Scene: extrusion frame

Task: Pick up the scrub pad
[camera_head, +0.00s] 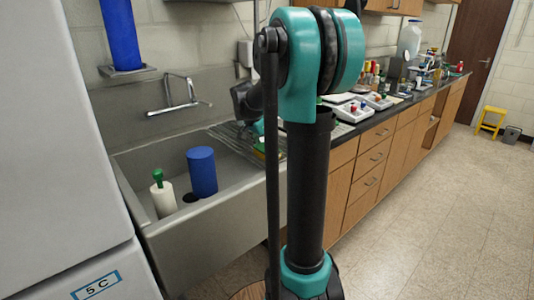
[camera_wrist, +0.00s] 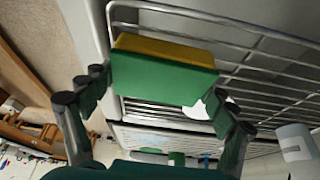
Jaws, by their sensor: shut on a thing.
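The scrub pad (camera_wrist: 165,72), a block with a yellow top layer and a green body, is in the upper middle of the wrist view. My gripper (camera_wrist: 160,90) has one dark-jointed finger at each end of the pad and is shut on it. The pad is in front of the metal wire rack (camera_wrist: 262,62); whether it still touches the rack I cannot tell. In the head view my arm hides most of the gripper, and the pad shows at most as a small yellow-green bit over the rack.
The grey sink (camera_head: 130,185) lies left of my arm, holding a blue cylinder (camera_head: 202,172) and a white bottle with a green top (camera_head: 162,196). A faucet (camera_head: 178,95) is on the wall behind.

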